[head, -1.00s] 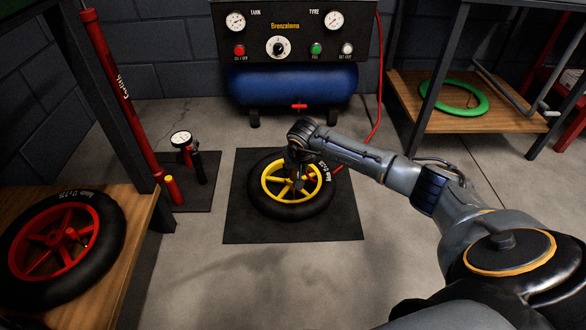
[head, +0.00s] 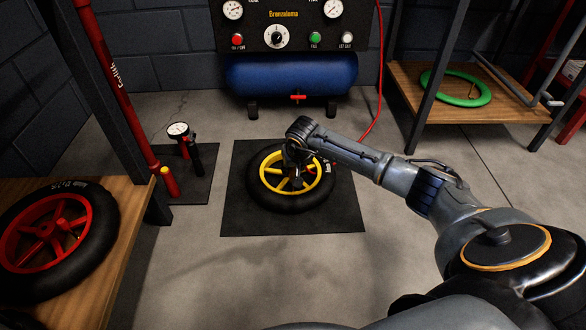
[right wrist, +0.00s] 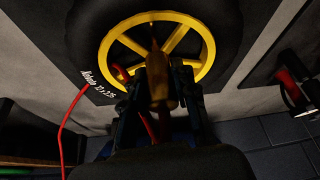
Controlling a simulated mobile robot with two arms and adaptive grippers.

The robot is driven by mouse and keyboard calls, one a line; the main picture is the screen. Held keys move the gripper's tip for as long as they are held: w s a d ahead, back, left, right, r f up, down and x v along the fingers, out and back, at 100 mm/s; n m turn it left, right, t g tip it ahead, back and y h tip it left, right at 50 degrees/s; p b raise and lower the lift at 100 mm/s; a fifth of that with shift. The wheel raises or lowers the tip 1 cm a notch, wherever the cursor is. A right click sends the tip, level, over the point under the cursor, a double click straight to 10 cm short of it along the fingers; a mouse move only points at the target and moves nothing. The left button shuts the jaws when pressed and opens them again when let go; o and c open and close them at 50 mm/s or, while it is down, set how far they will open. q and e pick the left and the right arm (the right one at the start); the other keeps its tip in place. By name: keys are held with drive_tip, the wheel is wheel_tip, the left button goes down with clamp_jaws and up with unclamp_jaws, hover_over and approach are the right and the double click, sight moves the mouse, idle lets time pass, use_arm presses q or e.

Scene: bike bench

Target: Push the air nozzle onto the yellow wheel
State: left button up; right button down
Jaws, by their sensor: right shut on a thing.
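The yellow wheel (head: 268,201) with its black tyre lies flat on a dark mat on the floor. It also fills the top of the right wrist view (right wrist: 207,48). My right gripper (head: 297,181) is over the wheel's spokes near the hub and partly hides them. In the right wrist view my right gripper (right wrist: 160,92) is shut on the air nozzle (right wrist: 157,74), a yellow-brown piece whose thin tip points toward the rim. A red hose (right wrist: 64,130) loops beside it. I cannot tell whether the tip touches the wheel. My left gripper is out of view.
The blue compressor (head: 290,75) with gauges and buttons stands behind. A red floor pump (head: 120,100) and a gauge pump (head: 187,143) stand at left. A red wheel (head: 60,285) lies on a wooden bench. A green ring (head: 455,90) lies on the right shelf. Floor around the mat is open.

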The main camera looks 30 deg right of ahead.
drive_tip(key=shift+f+b, duration=1.15)
drive_tip(key=shift+f, duration=0.5)
idle(0.4)
drive_tip(key=c, duration=1)
unclamp_jaws()
drive_tip(key=shift+o, duration=0.2)
drive_tip(key=shift+r, duration=0.1)
drive_tip(key=v, duration=1.2)
